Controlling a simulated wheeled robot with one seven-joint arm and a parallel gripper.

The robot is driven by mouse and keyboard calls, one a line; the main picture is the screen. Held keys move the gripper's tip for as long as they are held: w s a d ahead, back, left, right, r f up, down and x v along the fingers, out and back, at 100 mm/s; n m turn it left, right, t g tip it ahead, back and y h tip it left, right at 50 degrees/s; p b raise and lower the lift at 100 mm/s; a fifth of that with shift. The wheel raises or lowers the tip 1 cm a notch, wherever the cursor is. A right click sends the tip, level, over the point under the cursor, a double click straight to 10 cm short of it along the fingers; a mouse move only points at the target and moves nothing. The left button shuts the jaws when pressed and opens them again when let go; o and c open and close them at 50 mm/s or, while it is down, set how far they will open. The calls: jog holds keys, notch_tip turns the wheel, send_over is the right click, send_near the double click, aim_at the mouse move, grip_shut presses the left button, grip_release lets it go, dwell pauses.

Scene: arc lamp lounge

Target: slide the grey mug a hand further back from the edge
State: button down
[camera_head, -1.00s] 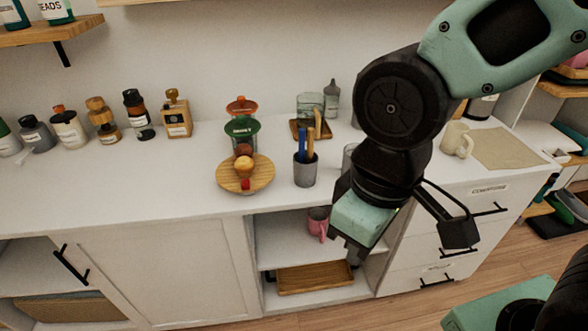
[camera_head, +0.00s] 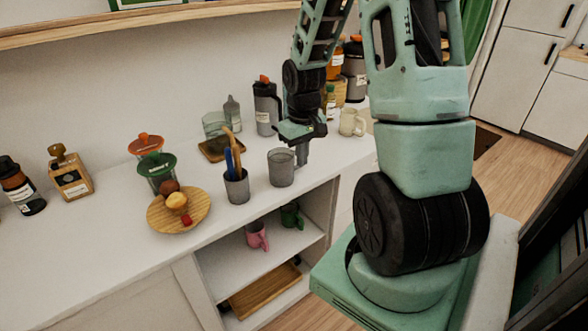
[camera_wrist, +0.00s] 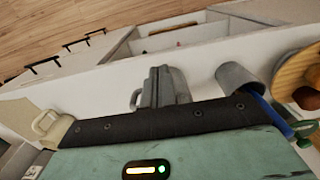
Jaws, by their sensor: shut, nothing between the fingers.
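The grey mug (camera_head: 282,168) stands upright on the white counter, near its front edge, just right of a grey pen cup (camera_head: 237,187). My gripper (camera_head: 303,158) points down close to the mug's back right side, with its fingers together and empty. In the wrist view, the fingers (camera_wrist: 165,86) cover most of the mug, and a handle loop shows just left of them. I cannot tell whether the fingers touch the mug. The counter's front edge lies beyond the mug in the wrist view.
A wooden tray (camera_head: 222,148) with a glass and a small bottle lies behind the pen cup. A grey canister (camera_head: 266,106) stands behind the mug. A cream mug (camera_head: 352,121) is to the right. A round wooden board (camera_head: 160,218) with food sits left. Open shelves are below.

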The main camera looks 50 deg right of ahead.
aim_at(289, 165)
jog(key=w+f, duration=0.1)
jog(key=f, duration=0.2)
jog(key=w+f, duration=0.1)
jog(key=f, duration=0.2)
jog(key=w+f, duration=0.1)
jog(key=f, duration=0.2)
jog(key=shift+d+f, duration=0.25)
jog(key=shift+d, duration=0.1)
jog(key=shift+w+d+p, duration=0.1)
jog(key=shift+w+p, duration=0.2)
jog(key=shift+w, duration=0.1)
